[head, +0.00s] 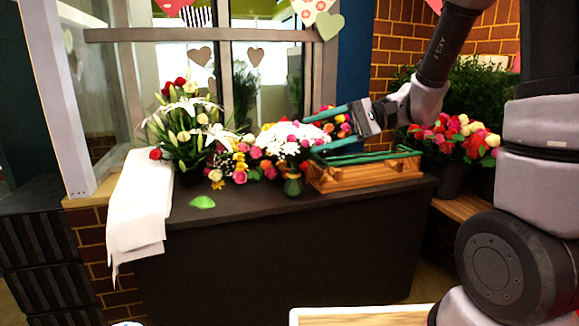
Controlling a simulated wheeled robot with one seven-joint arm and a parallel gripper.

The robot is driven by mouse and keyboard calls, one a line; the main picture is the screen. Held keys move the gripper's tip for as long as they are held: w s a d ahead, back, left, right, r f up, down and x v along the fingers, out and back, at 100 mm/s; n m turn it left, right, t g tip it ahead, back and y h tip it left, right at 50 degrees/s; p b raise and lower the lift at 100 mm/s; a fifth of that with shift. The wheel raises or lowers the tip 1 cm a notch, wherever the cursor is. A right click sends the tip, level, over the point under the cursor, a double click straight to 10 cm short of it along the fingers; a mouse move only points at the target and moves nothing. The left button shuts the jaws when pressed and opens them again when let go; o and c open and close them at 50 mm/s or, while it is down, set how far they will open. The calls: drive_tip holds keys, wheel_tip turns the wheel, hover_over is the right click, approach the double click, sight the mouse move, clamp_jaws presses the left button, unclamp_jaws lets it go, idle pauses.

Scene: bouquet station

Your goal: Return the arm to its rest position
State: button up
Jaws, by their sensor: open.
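My arm reaches in from the right in the head view. My gripper (306,131) points left above the dark counter (300,228). Its two teal fingers are spread apart, one above the other, with flowers showing behind and between them. I see nothing held between the fingers. The gripper is above and beside a wooden crate (365,178) with a green rim. Whether the fingers touch any flowers cannot be told from this view.
Flower arrangements (187,130) crowd the counter's back left. White paper (140,205) hangs over its left end, near a green leaf (202,202). More bouquets (455,140) stand at right, beside a brick wall. The counter's front strip is mostly clear.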

drive_tip(key=s+d+r+t+h, duration=0.3)
drive_tip(key=d+h, duration=0.3)
drive_tip(key=d, duration=0.3)
drive_tip(key=s+d+r+t+h, duration=0.3)
drive_tip(key=s+d+t+h, duration=0.2)
drive_tip(key=d, duration=0.4)
drive_tip(key=shift+r+h, duration=0.4)
drive_tip(key=shift+h, duration=0.5)
drive_tip(key=shift+d, duration=0.1)
